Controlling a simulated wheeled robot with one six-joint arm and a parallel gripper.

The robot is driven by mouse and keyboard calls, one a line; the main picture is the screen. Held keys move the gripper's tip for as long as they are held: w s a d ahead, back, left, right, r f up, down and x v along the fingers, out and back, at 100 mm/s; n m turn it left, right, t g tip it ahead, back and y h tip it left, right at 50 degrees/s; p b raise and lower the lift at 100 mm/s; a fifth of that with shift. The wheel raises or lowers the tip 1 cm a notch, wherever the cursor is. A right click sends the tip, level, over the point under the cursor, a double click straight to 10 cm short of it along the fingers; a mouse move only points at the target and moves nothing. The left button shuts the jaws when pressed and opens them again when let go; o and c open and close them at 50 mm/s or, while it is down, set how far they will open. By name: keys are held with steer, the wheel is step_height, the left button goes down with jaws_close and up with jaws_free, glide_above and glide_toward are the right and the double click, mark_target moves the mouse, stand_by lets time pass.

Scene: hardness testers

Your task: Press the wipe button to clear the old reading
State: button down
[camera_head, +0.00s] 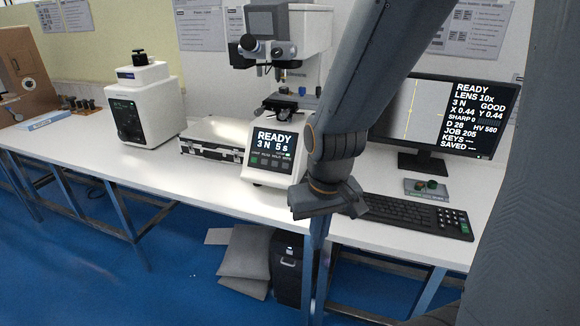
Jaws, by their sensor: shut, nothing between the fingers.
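The monitor (462,88) at the right shows READY, LENS 10x, D 28, HV 560 and JOB 205, with dashes after KEYS and SAVED. A black keyboard (397,209) lies in front of it, with a keypad of pale and green keys (453,218) at its right end. The tester's front panel (271,149) reads READY, 3 N, 5 s above a row of small buttons. I cannot read which button is wipe. My gripper (330,201) is shut and empty, left of the keyboard near the table's front edge, apparently above it.
The microscope hardness tester (289,37) stands left of my arm. A metal case (216,138) and another white tester (145,104) stand further left. The table front at left is clear.

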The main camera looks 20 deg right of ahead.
mark_target(285, 166)
steer(key=w+a+n+t+y+b, duration=0.1)
steer(key=w+t+b, duration=0.5)
steer(key=w+t, duration=0.9)
steer(key=shift+w+a+f+n, duration=0.4)
steer(key=shift+w+n, duration=0.3)
steer(key=shift+w, duration=7.1)
steer(key=shift+r, duration=0.1)
steer(key=w+d+f+b, duration=0.4)
steer(key=w, duration=0.2)
steer(key=shift+d+f, duration=0.2)
steer(key=shift+f, duration=0.1)
steer(key=shift+w, duration=0.1)
steer(key=shift+w+d+f, duration=0.2)
